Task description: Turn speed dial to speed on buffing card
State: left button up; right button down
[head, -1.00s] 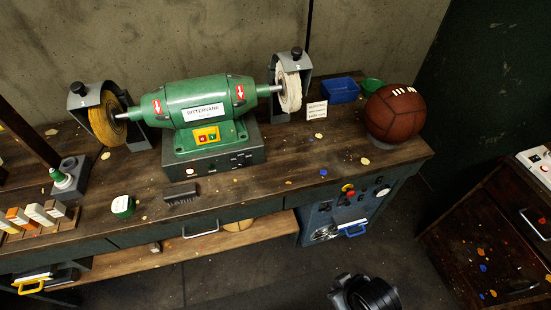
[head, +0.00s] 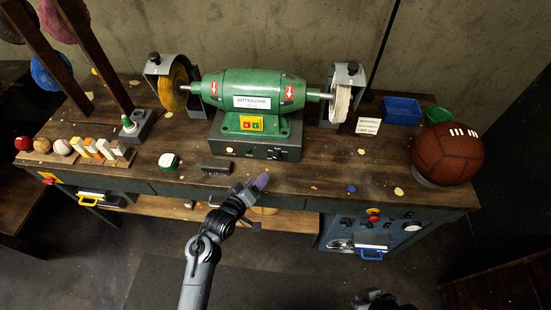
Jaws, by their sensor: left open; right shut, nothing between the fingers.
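The green buffing machine (head: 252,90) stands on the bench, with a yellow-orange wheel (head: 180,85) at left and a white wheel (head: 341,102) at right. Its grey base has a front strip of small controls (head: 272,153); their markings are too small to read. A small white card (head: 368,126) with unreadable text stands right of the machine. Another control panel (head: 372,227) with dark knobs is on the blue cabinet under the bench. My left gripper (head: 258,184) is open with purplish tips, in front of the bench edge and below the machine base, touching no control.
A dark block (head: 216,166) and a green-white round tin (head: 168,161) lie near the front edge. A brown leather ball (head: 448,153) sits at the right end; blue (head: 402,111) and green (head: 438,114) bins are behind it. The bench between card and base is mostly clear.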

aim_at(277, 158)
pick_arm(q)
jog(key=b+x, duration=0.1)
jog(key=x, duration=0.3)
jog(key=r+b+x, duration=0.1)
jog(key=x, duration=0.2)
jog(key=b+x, duration=0.1)
jog(key=x, duration=0.3)
jog(key=shift+w+d, duration=0.25)
jog(key=shift+d, duration=0.25)
jog(key=shift+r, duration=0.1)
